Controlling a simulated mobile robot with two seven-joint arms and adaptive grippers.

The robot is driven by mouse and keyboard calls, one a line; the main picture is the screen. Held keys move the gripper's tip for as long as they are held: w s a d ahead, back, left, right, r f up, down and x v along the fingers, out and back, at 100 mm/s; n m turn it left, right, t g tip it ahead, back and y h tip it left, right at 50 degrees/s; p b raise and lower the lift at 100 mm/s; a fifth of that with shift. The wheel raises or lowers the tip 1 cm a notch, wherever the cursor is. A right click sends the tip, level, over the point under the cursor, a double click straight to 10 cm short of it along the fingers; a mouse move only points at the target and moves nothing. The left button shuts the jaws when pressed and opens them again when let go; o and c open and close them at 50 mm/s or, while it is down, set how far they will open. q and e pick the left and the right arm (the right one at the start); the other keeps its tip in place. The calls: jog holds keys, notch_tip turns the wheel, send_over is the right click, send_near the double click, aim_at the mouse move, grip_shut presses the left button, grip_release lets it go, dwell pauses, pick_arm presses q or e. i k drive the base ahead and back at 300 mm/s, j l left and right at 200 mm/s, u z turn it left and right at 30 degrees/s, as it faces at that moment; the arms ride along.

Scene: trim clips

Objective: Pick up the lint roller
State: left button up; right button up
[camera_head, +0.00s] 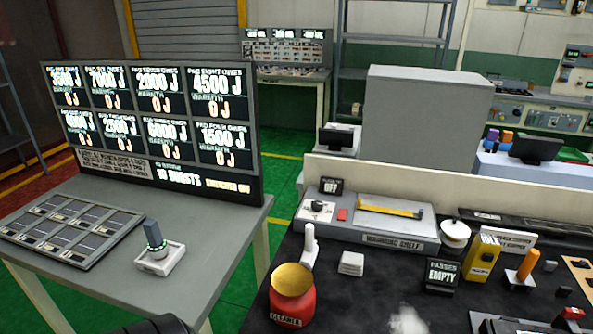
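I cannot tell for sure which thing is the lint roller. An upright orange cylinder (528,264) stands on a small white base at the right of the dark bench, and may be its handle. A white upright piece (309,246) shows behind the red cleaner pot (293,304) at the bench's left; its lower part is hidden. Neither of my grippers shows its fingers. A dark rounded part at the bottom edge, left of centre, may belong to my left arm. Nothing is seen held.
A grey table (215,240) at left bears a display board (160,125), a button panel (68,228) and a knob on a white base (157,258). The dark bench (345,308) holds a grey shelf unit (365,232), an "EMPTY" sign (441,273) and a yellow box (482,257). A pale patch lies front centre.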

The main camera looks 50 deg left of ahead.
aim_at(310, 252)
jog(key=u, duration=1.45)
